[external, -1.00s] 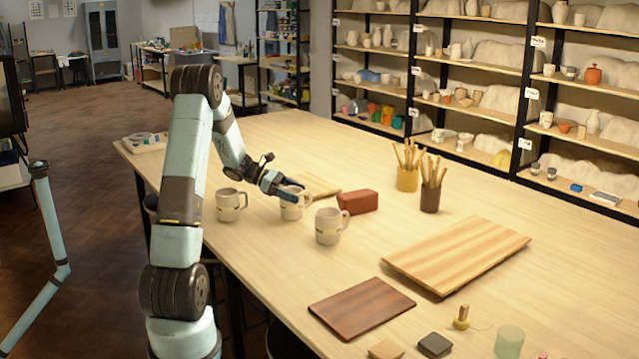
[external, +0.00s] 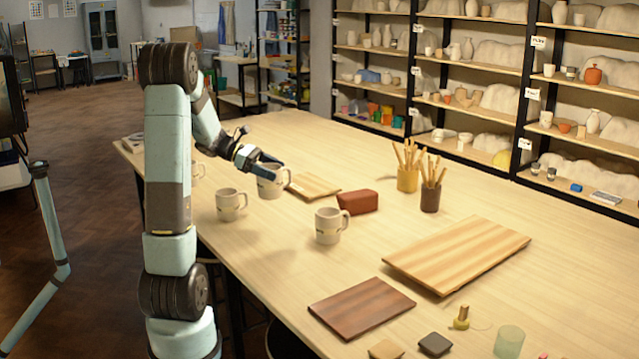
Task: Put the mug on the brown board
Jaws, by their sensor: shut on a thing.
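My gripper (external: 274,170) is shut on a light grey mug (external: 269,187) and holds it above the table, in the left-middle of the external view. My fingers cover part of its rim. The brown board (external: 362,308), a flat dark rectangle, lies bare at the front of the table, well to the right of and nearer than my gripper. Three similar mugs stand on the table: one (external: 229,205) left of the held mug, one (external: 328,228) to its right, and one (external: 198,172) partly hidden behind my arm.
A reddish-brown block (external: 357,202) and a small light board (external: 313,186) lie near the held mug. A large striped board (external: 457,252) lies behind the brown board. Two pots of tools (external: 407,178) (external: 430,197) stand farther back. Small items (external: 435,345) lie at the front right.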

